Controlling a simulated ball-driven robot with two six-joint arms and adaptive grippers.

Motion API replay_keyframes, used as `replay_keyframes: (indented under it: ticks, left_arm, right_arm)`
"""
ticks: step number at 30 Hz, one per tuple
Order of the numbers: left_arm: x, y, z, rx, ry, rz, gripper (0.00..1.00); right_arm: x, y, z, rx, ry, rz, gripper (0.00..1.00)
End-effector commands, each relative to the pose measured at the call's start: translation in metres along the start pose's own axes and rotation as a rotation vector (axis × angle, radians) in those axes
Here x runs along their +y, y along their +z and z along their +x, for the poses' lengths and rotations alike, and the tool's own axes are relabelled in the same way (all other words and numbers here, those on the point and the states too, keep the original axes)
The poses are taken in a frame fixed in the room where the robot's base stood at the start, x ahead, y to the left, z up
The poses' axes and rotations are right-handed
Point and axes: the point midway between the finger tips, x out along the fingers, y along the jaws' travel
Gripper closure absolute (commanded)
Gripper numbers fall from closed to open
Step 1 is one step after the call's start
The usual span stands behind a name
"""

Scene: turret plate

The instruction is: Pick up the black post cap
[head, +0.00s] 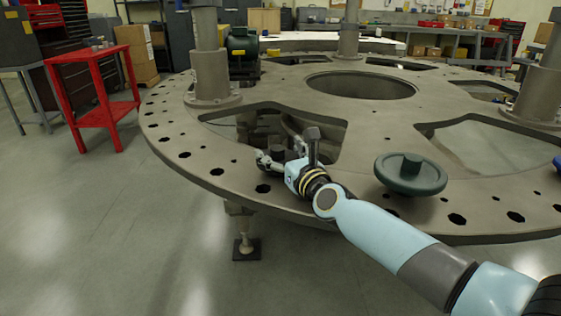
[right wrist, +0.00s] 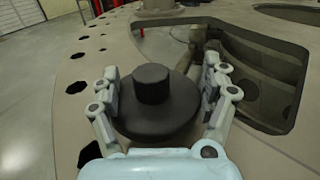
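The black post cap (right wrist: 153,93), a dark round disc with a short upright knob, sits between the fingers of my right gripper (right wrist: 160,88) in the right wrist view. One finger is on each side of its rim, close against it. I cannot tell whether they press on it. In the head view the right gripper (head: 278,156) is low over the near left part of the plate, and the cap (head: 277,153) shows only small and partly hidden there. Whether the cap rests on the plate is unclear. My left gripper is not in view.
The grey turret plate (head: 230,170) has several holes along its rim and large cutouts, one beside the right gripper. A dark green wheel-like cap (head: 410,174) lies to the right of the gripper. Grey posts (head: 211,70) rise from the plate. A red stand (head: 95,100) is at left.

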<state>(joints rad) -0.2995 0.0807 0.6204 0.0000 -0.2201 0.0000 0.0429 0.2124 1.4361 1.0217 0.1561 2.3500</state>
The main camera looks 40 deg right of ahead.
Motion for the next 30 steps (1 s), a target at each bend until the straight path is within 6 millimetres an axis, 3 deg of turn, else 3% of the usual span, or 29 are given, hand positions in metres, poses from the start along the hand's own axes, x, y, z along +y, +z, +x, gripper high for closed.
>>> replay_keyframes:
  ticks: [2,12,23,30]
  left_arm:
    - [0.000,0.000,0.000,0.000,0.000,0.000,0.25]
    - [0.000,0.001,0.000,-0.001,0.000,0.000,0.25]
    - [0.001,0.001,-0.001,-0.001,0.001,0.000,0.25]
    - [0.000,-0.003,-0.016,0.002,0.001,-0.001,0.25]
  right_arm:
    - [0.000,0.000,0.000,0.000,0.000,0.000,0.34]
    - [0.000,0.000,0.000,0.000,0.000,0.000,0.77]
    - [0.000,0.001,0.000,0.000,0.000,0.000,0.78]
    - [0.000,0.020,0.000,-0.002,0.000,0.000,0.78]
